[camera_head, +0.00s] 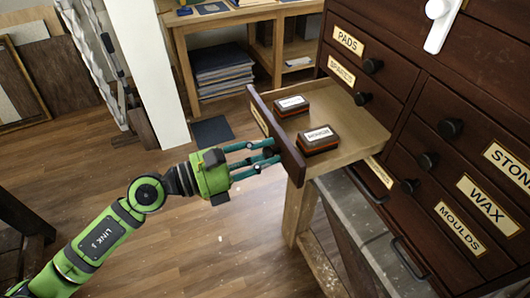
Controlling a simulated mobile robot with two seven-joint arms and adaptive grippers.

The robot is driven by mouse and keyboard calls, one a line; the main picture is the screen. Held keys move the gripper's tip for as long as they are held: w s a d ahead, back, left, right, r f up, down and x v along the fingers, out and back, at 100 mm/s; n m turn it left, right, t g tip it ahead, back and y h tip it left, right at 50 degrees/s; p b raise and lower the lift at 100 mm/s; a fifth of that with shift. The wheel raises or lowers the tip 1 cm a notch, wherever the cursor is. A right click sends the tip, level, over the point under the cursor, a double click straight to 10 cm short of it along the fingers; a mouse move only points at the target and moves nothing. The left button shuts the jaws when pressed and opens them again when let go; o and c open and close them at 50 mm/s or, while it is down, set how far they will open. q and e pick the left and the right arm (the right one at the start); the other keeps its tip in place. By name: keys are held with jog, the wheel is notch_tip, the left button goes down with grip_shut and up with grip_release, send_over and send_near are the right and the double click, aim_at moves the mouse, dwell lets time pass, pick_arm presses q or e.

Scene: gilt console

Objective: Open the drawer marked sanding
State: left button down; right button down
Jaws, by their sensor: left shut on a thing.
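A dark wooden chest fills the right side, and one of its drawers (350,112) is pulled well out. The drawer's front panel (289,152) is seen nearly edge-on, and the label (258,116) on it is too oblique to read. My left gripper (266,154) is in front of this panel, with its teal fingers shut on the drawer's dark knob, which they mostly hide. Two small dark boxes with white labels, one farther (292,106) and one nearer (319,139), lie in the drawer. My right gripper is not in view.
Shut drawers marked PADS (347,40), WAX (486,205) and MOULDS (459,228) have dark knobs. A partly hidden label (380,172) sits below the open drawer. A wooden bench (240,16) stands behind. The floor left of the drawer is mostly clear.

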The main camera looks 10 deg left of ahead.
pick_arm(q)
jog(key=shift+w+r, duration=0.1)
jog(key=shift+r, duration=0.25)
jog(key=c, duration=1)
grip_release()
jog(key=shift+f, duration=0.1)
jog(key=shift+f, duration=0.1)
jog(key=shift+s+a, duration=0.25)
jog(key=shift+a, duration=0.05)
jog(key=v, duration=1.1)
jog(key=shift+s, duration=0.2)
jog(key=shift+w+a, duration=0.1)
jog(key=shift+a, duration=0.05)
